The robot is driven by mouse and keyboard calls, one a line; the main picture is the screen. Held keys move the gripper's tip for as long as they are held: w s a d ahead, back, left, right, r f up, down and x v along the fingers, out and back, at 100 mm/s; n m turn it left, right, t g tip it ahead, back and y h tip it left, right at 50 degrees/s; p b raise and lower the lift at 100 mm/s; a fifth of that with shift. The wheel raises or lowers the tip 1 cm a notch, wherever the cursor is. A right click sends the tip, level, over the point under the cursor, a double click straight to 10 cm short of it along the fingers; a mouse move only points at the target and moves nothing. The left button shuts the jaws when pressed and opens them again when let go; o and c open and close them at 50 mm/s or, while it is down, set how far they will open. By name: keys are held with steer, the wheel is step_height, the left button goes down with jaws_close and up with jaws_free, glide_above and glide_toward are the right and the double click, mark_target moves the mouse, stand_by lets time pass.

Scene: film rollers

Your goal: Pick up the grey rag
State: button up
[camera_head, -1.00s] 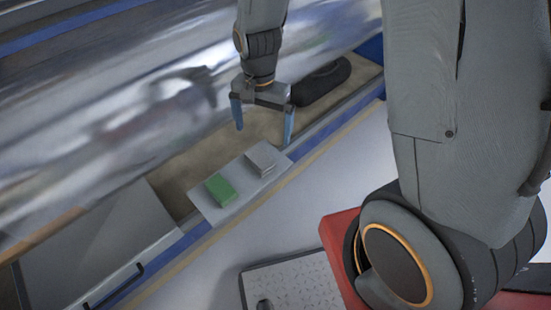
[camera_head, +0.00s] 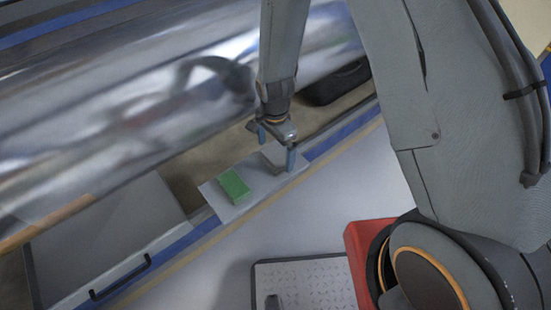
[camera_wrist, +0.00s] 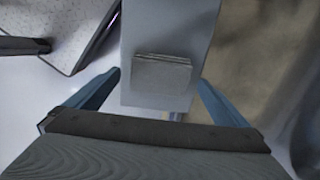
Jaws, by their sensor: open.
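The grey rag (camera_wrist: 160,74) is a small folded pad lying on a light grey plate (camera_wrist: 142,25). In the wrist view it sits between and just beyond my two blue fingertips. I cannot tell the exact height of the fingertips above the plate.
A green rag or pad (camera_head: 233,185) lies on the left half of the plate. A large shiny film roller (camera_head: 130,100) runs behind it. A grey box with a black handle (camera_head: 110,240) stands at left.

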mark_target(275, 156)
step_height(275, 156, down, 2)
steer(key=c, duration=1.2)
steer(key=shift+r, duration=0.1)
step_height(275, 156, up, 10)
steer(key=shift+f, duration=0.1)
